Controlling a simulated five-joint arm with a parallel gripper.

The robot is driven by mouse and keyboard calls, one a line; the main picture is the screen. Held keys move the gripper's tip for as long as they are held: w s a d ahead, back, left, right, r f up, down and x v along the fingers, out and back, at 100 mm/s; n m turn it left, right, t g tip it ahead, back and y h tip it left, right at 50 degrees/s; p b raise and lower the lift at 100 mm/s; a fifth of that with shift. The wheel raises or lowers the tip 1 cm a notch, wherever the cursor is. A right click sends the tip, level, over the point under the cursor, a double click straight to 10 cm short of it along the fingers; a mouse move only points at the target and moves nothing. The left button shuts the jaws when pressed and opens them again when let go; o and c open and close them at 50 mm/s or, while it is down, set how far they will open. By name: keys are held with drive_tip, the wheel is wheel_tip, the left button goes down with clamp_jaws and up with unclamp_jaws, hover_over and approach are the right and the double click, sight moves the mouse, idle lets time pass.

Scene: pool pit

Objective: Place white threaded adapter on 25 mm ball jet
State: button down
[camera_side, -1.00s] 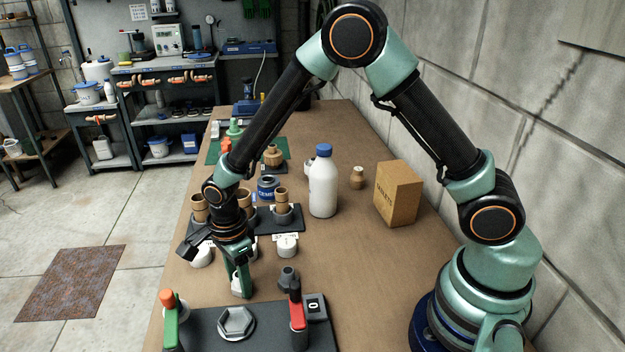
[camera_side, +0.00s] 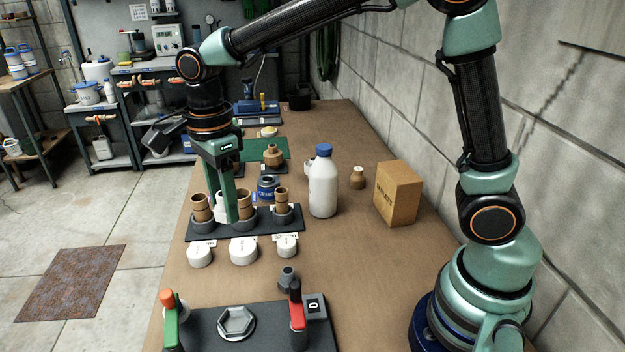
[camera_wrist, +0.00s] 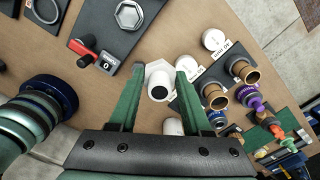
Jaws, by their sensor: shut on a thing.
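The white threaded adapter (camera_wrist: 158,76), with a hex flange and a round dark bore, sits between my fingertips in the wrist view. My gripper (camera_side: 231,218) is shut on it, pointing down over the dark rack; a white part (camera_side: 220,201) shows beside my finger in the side view. The rack (camera_side: 264,229) carries several tan tubes in grey cups: one (camera_side: 201,208) at left, one (camera_side: 240,204) behind my fingers, one (camera_side: 281,201) at right. I cannot tell which is the 25 mm ball jet, nor whether the adapter touches anything.
Three white caps (camera_side: 243,252) with labels sit in front of the rack. A fixture plate (camera_side: 265,330) with a hex socket and a red lever (camera_side: 297,318) is nearer. A white bottle (camera_side: 323,187) and cardboard box (camera_side: 398,193) stand to the right. Bare bench lies between bottle and fixture.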

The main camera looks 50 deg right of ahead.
drive_tip(key=shift+s+d+r+n, duration=0.1)
drive_tip(key=shift+d+r+n, duration=0.3)
drive_tip(key=s+d+n, duration=0.2)
drive_tip(key=d+n, duration=0.5)
drive_tip(key=n, duration=0.4)
hover_over(313, 236)
wheel_tip(313, 236, down, 20)
drive_tip(key=shift+r, duration=0.15)
idle(0.3)
drive_tip(key=shift+c, duration=1.8)
unclamp_jaws()
